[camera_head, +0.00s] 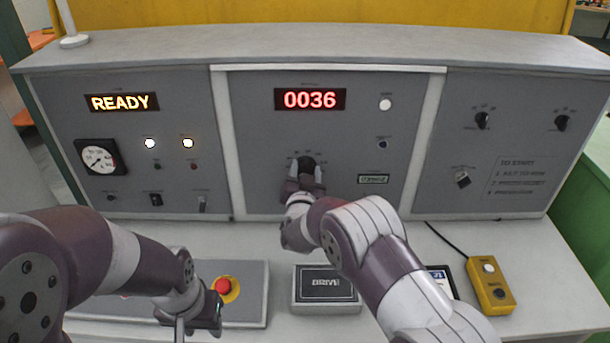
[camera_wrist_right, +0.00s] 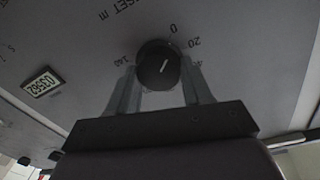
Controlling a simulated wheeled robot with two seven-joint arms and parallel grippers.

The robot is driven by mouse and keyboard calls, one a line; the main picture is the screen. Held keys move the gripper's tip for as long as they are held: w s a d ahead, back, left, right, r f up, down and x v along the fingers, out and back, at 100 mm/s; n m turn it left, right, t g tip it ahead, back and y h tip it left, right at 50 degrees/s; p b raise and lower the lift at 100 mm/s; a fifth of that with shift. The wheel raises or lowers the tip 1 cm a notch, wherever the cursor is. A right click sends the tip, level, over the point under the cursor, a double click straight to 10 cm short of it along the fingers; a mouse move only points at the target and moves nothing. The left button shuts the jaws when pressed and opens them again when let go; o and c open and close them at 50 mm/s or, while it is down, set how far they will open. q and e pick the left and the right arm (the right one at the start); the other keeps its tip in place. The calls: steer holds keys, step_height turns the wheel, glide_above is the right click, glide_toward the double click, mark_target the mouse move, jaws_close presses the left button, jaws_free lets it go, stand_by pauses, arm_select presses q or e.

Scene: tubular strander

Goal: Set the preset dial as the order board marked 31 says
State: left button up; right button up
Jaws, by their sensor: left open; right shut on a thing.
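The preset dial (camera_wrist_right: 158,66) is a round black knob on the grey panel, between the two fingers of my right gripper (camera_wrist_right: 160,88), which is shut on it. In the right wrist view its white pointer line aims roughly between the 0 and 20 marks. In the head view my right gripper (camera_head: 304,185) covers much of the dial (camera_head: 306,163). The red display (camera_head: 310,99) above reads 0036. A small board (camera_head: 441,278), seemingly marked 31, lies on the desk, mostly hidden by my right arm. My left gripper (camera_head: 202,318) is open and empty over the desk.
An amber display (camera_head: 121,102) reads READY. A red stop button (camera_head: 225,288) is beside my left gripper. A box marked DRIVE (camera_head: 325,288) and a yellow button box (camera_head: 489,284) are on the desk. Other knobs (camera_head: 482,120) are on the right panel.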

steer(key=m+b, duration=0.2)
steer(key=b, duration=0.1)
steer(key=m+b, duration=0.2)
steer(key=b, duration=0.1)
steer(key=shift+d+f, duration=0.1)
steer(key=shift+f, duration=0.25)
steer(key=shift+r+m+b, duration=0.2)
steer(key=shift+m+b, duration=0.9)
steer(key=shift+b, duration=0.05)
steer(key=o, duration=1)
steer(key=shift+o, duration=0.2)
steer(key=shift+r, duration=0.1)
steer(key=shift+s, duration=0.1)
steer(key=s+b, duration=0.2)
steer(key=s, duration=1)
steer(key=shift+s+a+r, duration=0.2)
steer(key=shift+s+a, duration=0.05)
